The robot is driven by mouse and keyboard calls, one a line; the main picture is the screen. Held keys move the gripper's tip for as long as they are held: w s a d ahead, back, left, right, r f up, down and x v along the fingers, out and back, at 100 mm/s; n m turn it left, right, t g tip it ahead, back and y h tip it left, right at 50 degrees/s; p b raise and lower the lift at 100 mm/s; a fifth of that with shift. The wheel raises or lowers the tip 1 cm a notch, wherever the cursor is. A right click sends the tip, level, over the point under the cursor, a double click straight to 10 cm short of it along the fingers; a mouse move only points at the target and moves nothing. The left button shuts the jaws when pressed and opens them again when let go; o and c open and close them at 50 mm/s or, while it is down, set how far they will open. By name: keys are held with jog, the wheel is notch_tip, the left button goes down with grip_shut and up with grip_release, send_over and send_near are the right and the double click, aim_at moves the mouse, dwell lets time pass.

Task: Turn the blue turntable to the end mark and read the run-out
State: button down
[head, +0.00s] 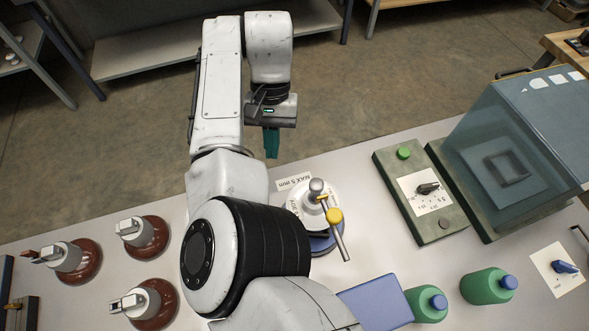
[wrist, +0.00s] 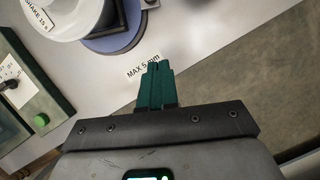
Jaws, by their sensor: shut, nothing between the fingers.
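The blue turntable (head: 325,244) stands on the table right of my arm, its left part hidden behind the arm. A white disc-shaped piece with a grey-capped top (head: 316,186) sits over it. In the wrist view the turntable's blue rim (wrist: 118,42) shows at the top, cut off by the frame. I cannot make out an end mark or a run-out reading. My gripper (head: 271,156), with teal fingers, is shut and empty, apart from the turntable; its fingers (wrist: 156,66) point toward the label in the wrist view.
Several brown-based insulators (head: 148,238) stand at the left. A green box with a dial (head: 425,190) and a clear-sided cabinet (head: 520,150) stand at the right. Green bottles (head: 487,287) and a blue pad (head: 376,304) are in front. Open floor lies beyond the table edge.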

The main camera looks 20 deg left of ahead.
jog(key=x, duration=1)
jog(key=shift+r, duration=0.1)
jog(key=s+p, duration=0.1)
jog(key=s, duration=0.2)
jog(key=shift+d+r+p, duration=0.1)
jog(key=shift+d+p, duration=0.2)
jog(key=shift+p, duration=0.05)
jog(key=shift+s+d, duration=0.2)
jog(key=shift+s, duration=0.25)
